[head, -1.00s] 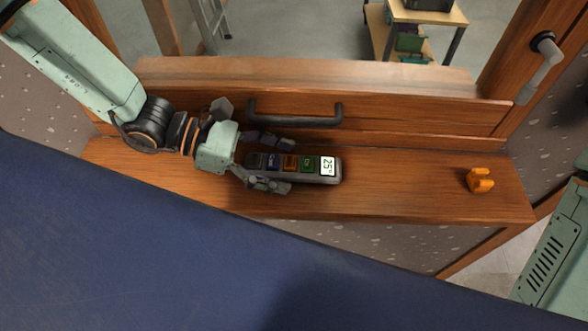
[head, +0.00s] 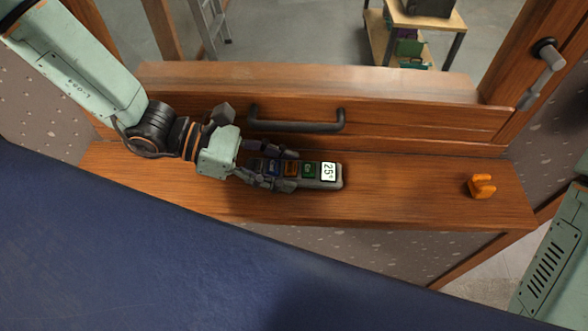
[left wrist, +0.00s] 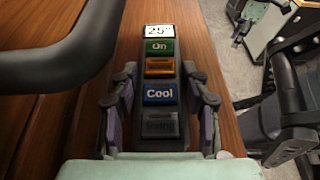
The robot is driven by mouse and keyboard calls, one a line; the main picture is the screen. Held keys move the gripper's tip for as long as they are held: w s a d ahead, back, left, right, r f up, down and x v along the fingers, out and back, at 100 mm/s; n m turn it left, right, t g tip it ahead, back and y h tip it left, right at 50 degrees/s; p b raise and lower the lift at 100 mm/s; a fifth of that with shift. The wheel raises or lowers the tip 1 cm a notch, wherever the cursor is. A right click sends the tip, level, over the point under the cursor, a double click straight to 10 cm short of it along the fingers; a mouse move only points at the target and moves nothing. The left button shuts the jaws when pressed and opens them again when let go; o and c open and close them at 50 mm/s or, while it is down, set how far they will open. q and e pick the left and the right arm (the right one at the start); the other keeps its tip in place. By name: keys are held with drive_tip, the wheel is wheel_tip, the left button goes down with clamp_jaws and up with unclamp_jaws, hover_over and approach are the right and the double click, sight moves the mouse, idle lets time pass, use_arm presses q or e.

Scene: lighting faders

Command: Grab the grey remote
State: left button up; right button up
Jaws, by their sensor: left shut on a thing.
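The grey remote (head: 334,183) lies on the wooden sill (head: 420,196), with a white "25" display at its right end and coloured buttons along it. In the left wrist view the remote (left wrist: 160,102) points away from me, with green "On", orange, blue "Cool" and grey buttons. My left gripper (head: 272,168) is shut on the remote, one finger on each long side. In the left wrist view its fingers (left wrist: 160,92) press on both sides near the blue and grey buttons. The remote's left end is partly hidden by the gripper.
A dark handle (head: 296,124) on the wooden window frame is just behind the remote. A small orange object (head: 481,186) stands at the sill's right end. The sill between it and the remote is clear. A dark blue surface (head: 120,250) fills the front left.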

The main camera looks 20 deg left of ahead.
use_arm(q)
drive_tip(key=shift+c, duration=0.6)
drive_tip(key=shift+r, duration=0.1)
